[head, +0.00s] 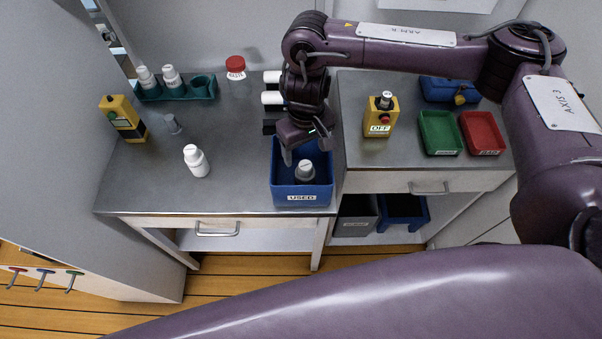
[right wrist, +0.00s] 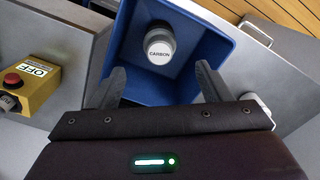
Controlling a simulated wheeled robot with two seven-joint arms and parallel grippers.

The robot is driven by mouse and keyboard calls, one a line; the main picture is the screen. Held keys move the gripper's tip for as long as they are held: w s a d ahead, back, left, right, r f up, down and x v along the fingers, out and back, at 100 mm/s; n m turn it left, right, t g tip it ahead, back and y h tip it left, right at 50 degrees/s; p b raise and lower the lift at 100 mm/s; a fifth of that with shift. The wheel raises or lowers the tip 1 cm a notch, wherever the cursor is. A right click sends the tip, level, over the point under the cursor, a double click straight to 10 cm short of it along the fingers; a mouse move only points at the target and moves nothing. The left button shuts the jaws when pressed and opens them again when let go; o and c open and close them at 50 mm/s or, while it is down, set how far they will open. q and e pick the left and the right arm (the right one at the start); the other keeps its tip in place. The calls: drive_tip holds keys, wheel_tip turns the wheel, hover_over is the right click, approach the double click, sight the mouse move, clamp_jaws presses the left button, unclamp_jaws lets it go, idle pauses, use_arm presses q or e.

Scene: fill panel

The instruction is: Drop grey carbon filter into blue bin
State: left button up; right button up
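The grey carbon filter (head: 305,171) is inside the blue bin (head: 302,197) labelled USED, at the right end of the left counter. In the right wrist view the filter (right wrist: 159,46), marked CARBON, lies in the bin (right wrist: 208,62) with clear space between it and my fingers. My right gripper (head: 303,150) is over the bin, above the filter. Its fingers are spread apart with nothing between them, as the right wrist view (right wrist: 160,85) shows. My left gripper is not in view; a large purple link of my own crosses the bottom of the head view.
A white bottle (head: 196,161) and a small grey piece (head: 172,124) stand on the left counter. A teal rack (head: 177,91) with white bottles is behind them. A yellow OFF box (head: 381,116), a green tray (head: 439,132) and a red tray (head: 481,133) are on the right counter.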

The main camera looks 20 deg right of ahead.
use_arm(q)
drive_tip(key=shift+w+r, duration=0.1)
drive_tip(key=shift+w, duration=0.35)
use_arm(e)
wheel_tip(320, 180, up, 8)
